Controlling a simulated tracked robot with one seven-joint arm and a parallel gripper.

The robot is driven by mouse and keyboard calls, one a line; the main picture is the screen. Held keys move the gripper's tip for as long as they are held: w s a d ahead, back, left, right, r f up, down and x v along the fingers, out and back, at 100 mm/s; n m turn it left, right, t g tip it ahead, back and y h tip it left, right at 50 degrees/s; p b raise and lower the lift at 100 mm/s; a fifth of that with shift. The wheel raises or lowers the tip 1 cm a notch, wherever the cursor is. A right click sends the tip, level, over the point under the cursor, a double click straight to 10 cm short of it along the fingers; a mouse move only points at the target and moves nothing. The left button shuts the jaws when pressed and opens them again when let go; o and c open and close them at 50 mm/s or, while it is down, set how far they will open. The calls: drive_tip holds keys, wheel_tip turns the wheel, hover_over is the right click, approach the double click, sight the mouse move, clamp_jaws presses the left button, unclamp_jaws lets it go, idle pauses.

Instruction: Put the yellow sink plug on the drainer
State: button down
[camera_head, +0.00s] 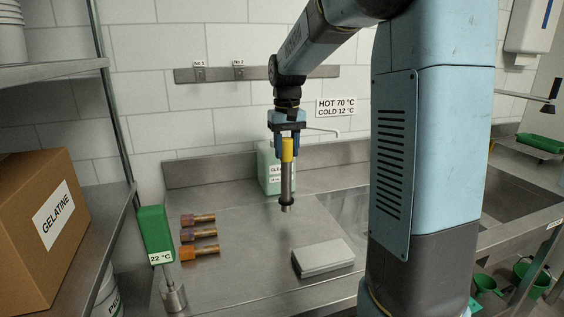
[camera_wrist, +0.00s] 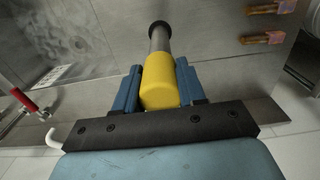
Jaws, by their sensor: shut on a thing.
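My gripper (camera_head: 287,150) is shut on the yellow sink plug (camera_head: 288,151), which has a yellow top on a long grey metal tube. The plug hangs upright, tube down, with a dark ring near its lower end. It is held above the steel drainer (camera_head: 235,265); its lower tip looks clear of the surface. In the wrist view the yellow top (camera_wrist: 160,82) sits between the two blue fingers, and the tube points away from the gripper. The sink basin (camera_head: 510,195) is at the right, partly hidden behind my arm.
Several tubes with orange or purple ends (camera_head: 199,234) lie at the drainer's left. A grey-white box (camera_head: 323,258) lies at the front right. A pale green container (camera_head: 270,170) stands behind the plug. Bare steel lies between.

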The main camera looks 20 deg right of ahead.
sight(284, 160)
drive_tip(key=shift+w+a+f, duration=0.2)
drive_tip(key=shift+w+f, duration=0.05)
drive_tip(key=shift+f, duration=0.1)
drive_tip(key=f, duration=0.3)
drive_tip(key=shift+w+a+f, duration=0.1)
drive_tip(key=shift+w+f, duration=0.1)
drive_tip(key=shift+f, duration=0.1)
drive_tip(key=c, duration=0.7)
unclamp_jaws()
drive_tip(key=shift+o, duration=0.2)
